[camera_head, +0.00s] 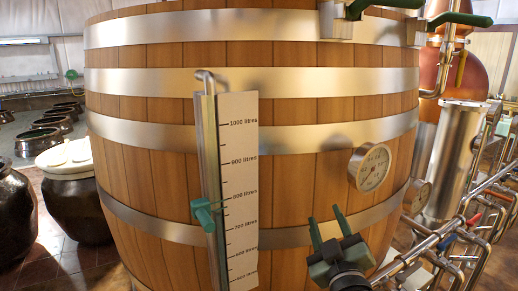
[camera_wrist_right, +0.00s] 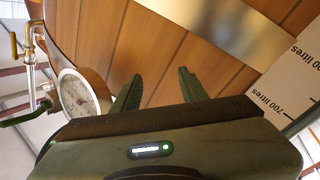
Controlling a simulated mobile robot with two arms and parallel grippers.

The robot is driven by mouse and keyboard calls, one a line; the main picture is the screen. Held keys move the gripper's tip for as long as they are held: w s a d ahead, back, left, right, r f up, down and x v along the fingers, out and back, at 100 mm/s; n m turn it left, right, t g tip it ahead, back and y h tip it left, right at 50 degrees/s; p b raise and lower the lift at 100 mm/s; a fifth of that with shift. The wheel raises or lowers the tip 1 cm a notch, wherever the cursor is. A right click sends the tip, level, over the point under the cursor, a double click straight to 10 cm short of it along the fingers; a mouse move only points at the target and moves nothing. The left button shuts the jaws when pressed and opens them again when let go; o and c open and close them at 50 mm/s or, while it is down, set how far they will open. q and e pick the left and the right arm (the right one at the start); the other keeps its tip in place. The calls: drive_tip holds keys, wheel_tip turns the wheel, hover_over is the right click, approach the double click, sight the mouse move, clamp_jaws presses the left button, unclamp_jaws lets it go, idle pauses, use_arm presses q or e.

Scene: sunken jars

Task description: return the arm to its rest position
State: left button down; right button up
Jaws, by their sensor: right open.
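My right gripper (camera_head: 328,228) is in front of the lower part of a large wooden barrel (camera_head: 290,130), with its green fingers pointing up and apart. In the right wrist view the two green fingers (camera_wrist_right: 156,88) are spread with nothing between them, and barrel staves show behind. The gripper is below and left of a round dial gauge (camera_head: 370,167), which also shows in the wrist view (camera_wrist_right: 80,94). My left gripper is not in either view.
A level scale in litres (camera_head: 238,170) with a green clamp (camera_head: 207,215) stands left of my right gripper. Metal pipes with valves (camera_head: 455,235) lie to the right. Dark jars (camera_head: 75,195) stand at the left. A green-handled valve (camera_head: 350,12) is at the top.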

drive_tip(key=s+d+f+m+g, duration=0.1)
drive_tip(key=s+d+f+g, duration=0.15)
drive_tip(key=f, duration=0.55)
drive_tip(key=s+d+f+m+g, duration=0.1)
drive_tip(key=s+f+m+g, duration=0.2)
drive_tip(key=f, duration=0.5)
drive_tip(key=s+d+f+m+g, duration=0.1)
drive_tip(key=s+f+g, duration=0.4)
drive_tip(key=s+f, duration=0.6)
drive_tip(key=s+d+f+g, duration=0.2)
drive_tip(key=s+f+g, duration=0.4)
drive_tip(key=s, duration=0.9)
wheel_tip(320, 180, down, 31)
drive_tip(key=s+b, duration=0.2)
drive_tip(key=s, duration=0.1)
drive_tip(key=s+d+f+g+b, duration=0.1)
drive_tip(key=s+d+f+g, duration=0.1)
drive_tip(key=s+f, duration=1.3)
drive_tip(key=shift+s+d+f+b, duration=0.3)
drive_tip(key=shift+s+f, duration=0.1)
drive_tip(key=shift+f, duration=0.15)
